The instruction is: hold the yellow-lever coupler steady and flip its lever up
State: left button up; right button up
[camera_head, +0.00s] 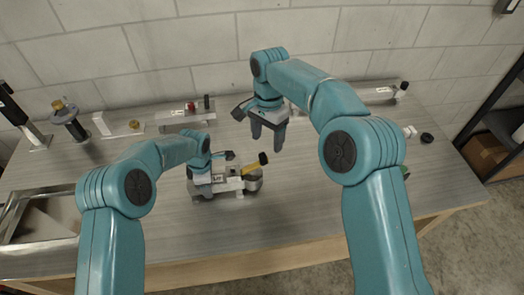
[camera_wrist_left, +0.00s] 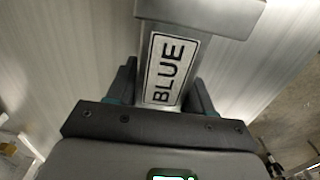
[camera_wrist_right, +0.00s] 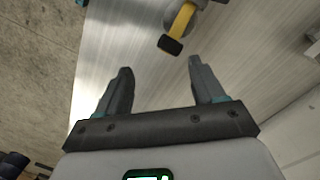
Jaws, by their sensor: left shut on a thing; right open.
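The yellow-lever coupler (camera_head: 232,184) lies on the near middle of the bench. Its yellow lever (camera_head: 250,166) points to the right and ends in a black grip (camera_head: 263,158); its exact tilt is hard to tell. My left gripper (camera_wrist_left: 165,78) is shut on the coupler's metal bar, which bears a label reading BLUE (camera_wrist_left: 166,70). My right gripper (camera_head: 268,138) is open and empty, pointing down above the bench, beyond and apart from the lever. In the right wrist view the lever (camera_wrist_right: 183,20) and its black grip lie ahead of the open fingers (camera_wrist_right: 160,66).
Another coupler with a red part (camera_head: 190,107) stands at the back of the bench. A further bar (camera_head: 375,95) lies behind my right arm. A metal tray (camera_head: 38,222) is at the left edge. Bare bench lies right of the coupler.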

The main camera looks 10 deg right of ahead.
aim_at(262, 157)
jog(key=d+r+m+t+y, duration=0.1)
jog(key=d+r+m+y, duration=0.25)
jog(key=m, duration=0.45)
jog(key=shift+y, duration=0.25)
jog(key=x, duration=1.1)
jog(key=shift+w+f, duration=0.25)
jog(key=shift+f, duration=0.15)
grip_shut()
